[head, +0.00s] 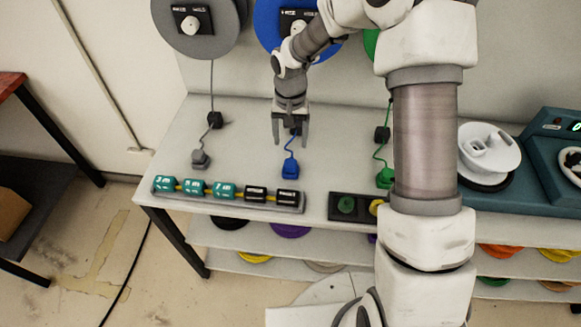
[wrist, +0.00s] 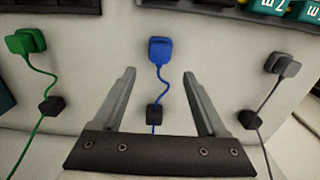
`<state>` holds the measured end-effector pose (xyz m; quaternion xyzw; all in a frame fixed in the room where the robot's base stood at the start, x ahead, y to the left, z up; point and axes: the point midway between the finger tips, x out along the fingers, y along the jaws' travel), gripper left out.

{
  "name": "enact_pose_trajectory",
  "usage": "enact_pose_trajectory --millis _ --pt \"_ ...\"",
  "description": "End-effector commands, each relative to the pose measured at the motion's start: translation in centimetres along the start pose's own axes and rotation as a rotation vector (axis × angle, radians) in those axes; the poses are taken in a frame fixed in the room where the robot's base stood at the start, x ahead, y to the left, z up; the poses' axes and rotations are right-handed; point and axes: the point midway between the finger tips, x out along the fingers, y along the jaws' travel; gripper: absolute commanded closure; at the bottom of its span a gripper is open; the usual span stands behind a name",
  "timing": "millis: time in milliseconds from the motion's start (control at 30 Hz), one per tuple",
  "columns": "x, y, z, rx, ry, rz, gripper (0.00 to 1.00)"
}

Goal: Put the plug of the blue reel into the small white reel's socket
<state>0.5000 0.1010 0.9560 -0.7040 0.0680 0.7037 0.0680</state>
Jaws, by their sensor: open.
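The blue reel (head: 268,24) hangs on the back panel, partly hidden by my arm. Its blue plug (head: 290,170) lies on the bench at the end of a blue cord, and it also shows in the wrist view (wrist: 160,50). My gripper (head: 291,140) points down over the bench, open and empty. In the wrist view its fingertips (wrist: 159,75) are apart, one on each side of the blue cord, with the plug just beyond them. The small white reel (head: 490,150) lies on a dark base at the right, with a socket block on its top. The socket holes are too small to make out.
A grey plug (head: 201,158) and a green plug (head: 385,178) lie either side of the blue one. A tray of labelled blocks (head: 228,193) lines the front edge. A teal machine (head: 545,165) stands at the right. My arm hides part of the bench.

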Motion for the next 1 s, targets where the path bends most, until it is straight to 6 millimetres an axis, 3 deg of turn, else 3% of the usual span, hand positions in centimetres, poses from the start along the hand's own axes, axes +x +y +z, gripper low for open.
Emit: enact_pose_trajectory --millis 33,200,500,1000 --pt "1.7 -0.1 0.1 -0.002 -0.001 0.0 0.25" --pt "4.7 0.0 0.0 0.001 -0.001 0.0 0.25" --pt "8.7 0.0 0.0 -0.001 -0.001 0.0 0.25" --pt "9.5 0.0 0.0 0.0 -0.001 0.0 0.27"
